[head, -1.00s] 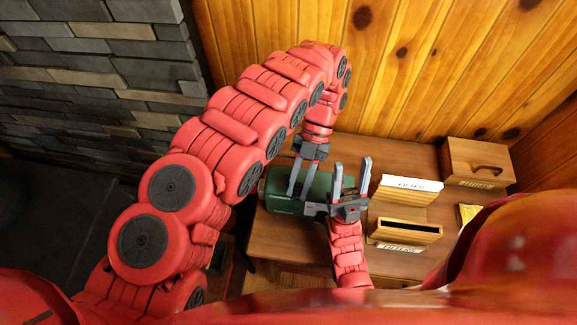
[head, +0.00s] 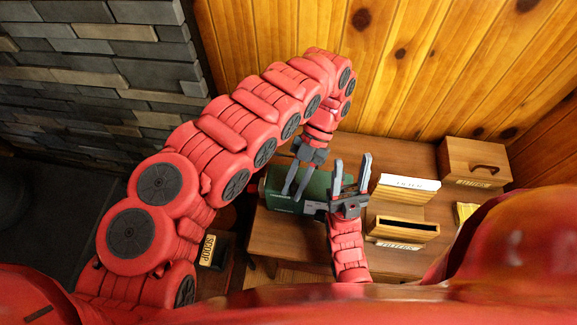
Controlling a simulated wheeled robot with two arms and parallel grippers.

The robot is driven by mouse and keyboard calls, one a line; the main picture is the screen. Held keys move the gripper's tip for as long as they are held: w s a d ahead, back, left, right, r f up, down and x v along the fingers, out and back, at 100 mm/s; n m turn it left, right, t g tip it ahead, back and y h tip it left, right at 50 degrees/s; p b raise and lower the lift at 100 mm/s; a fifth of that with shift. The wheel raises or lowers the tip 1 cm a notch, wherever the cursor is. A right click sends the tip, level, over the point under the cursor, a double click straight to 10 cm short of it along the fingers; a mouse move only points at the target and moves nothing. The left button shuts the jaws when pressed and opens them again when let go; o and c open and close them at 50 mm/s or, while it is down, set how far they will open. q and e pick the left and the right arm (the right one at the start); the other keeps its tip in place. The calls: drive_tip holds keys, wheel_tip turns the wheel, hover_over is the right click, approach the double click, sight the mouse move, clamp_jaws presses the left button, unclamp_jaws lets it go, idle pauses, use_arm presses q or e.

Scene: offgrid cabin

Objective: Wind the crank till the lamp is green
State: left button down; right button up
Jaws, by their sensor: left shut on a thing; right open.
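A dark green cylindrical device (head: 275,200) lies on the wooden desk, partly covered by my grippers. My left gripper (head: 292,194) reaches down over it from above with its fingers close together, shut on what is likely the crank's handle. The held part itself is hidden by the fingers. My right gripper (head: 351,162) comes up from the desk's front, at the device's right end. Its two fingers point up, apart, with nothing between them. No lamp can be made out, so its colour does not show.
The wooden desk (head: 290,240) carries a wooden holder labelled FILTERS (head: 385,228) and a wooden box with a handle (head: 470,160) to the right. Plank and stone walls stand close behind.

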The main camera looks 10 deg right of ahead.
use_arm(q)
drive_tip(key=shift+w+a, duration=0.1)
drive_tip(key=shift+a, duration=0.25)
drive_tip(key=shift+w+a+r+p, duration=0.1)
drive_tip(key=shift+a+p, duration=0.2)
drive_tip(key=shift+p, duration=0.15)
drive_tip(key=shift+a, duration=0.1)
drive_tip(key=shift+w+a, duration=0.1)
drive_tip(key=shift+a, duration=0.15)
